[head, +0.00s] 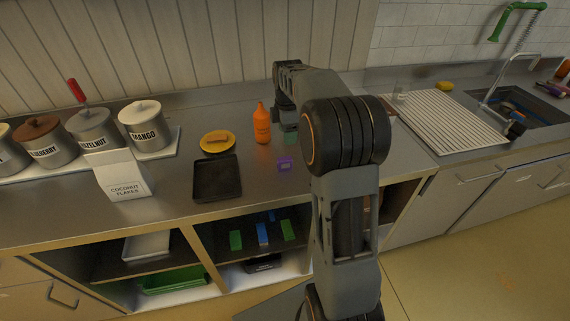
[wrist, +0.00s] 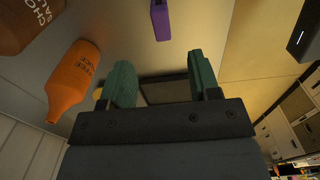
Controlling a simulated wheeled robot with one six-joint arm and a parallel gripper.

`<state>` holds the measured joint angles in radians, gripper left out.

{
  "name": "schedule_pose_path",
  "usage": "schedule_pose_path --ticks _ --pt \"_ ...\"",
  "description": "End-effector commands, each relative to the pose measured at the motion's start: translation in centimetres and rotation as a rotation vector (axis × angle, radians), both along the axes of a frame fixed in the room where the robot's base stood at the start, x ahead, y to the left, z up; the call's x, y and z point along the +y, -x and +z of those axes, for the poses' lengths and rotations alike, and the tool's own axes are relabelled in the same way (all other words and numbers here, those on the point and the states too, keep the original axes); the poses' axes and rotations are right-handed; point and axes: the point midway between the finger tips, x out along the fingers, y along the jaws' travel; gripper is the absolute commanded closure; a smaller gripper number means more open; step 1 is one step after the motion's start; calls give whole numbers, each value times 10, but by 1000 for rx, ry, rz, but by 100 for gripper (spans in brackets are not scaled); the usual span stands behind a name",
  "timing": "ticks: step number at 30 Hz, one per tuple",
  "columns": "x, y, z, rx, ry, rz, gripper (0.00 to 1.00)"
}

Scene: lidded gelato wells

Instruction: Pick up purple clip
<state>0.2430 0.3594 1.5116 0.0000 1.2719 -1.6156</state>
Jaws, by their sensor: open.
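The purple clip (head: 285,165) lies on the grey counter, right of the black tray. It also shows in the wrist view (wrist: 160,20), at the top edge and partly cut off. My gripper (wrist: 162,80) has two green fingers set wide apart, with nothing held between them. In the head view my gripper (head: 290,137) is behind the clip, near the orange bottle, and partly hidden by my arm. The clip is apart from the fingers.
An orange bottle (head: 262,123) stands close left of my gripper. A black tray (head: 217,178) and a yellow dish (head: 217,149) lie further left. Lidded pots (head: 145,127) and a coconut flakes box (head: 119,175) stand at left. The counter around the clip is clear.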

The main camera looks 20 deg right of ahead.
Motion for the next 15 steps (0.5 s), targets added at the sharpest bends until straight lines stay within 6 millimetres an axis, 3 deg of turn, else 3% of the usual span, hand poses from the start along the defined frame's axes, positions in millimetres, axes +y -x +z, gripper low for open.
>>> schedule_pose_path --ticks 6,15 --pt "0 1 -38 3 -1 0 44" --pt "1 1 -61 0 0 -1 44"
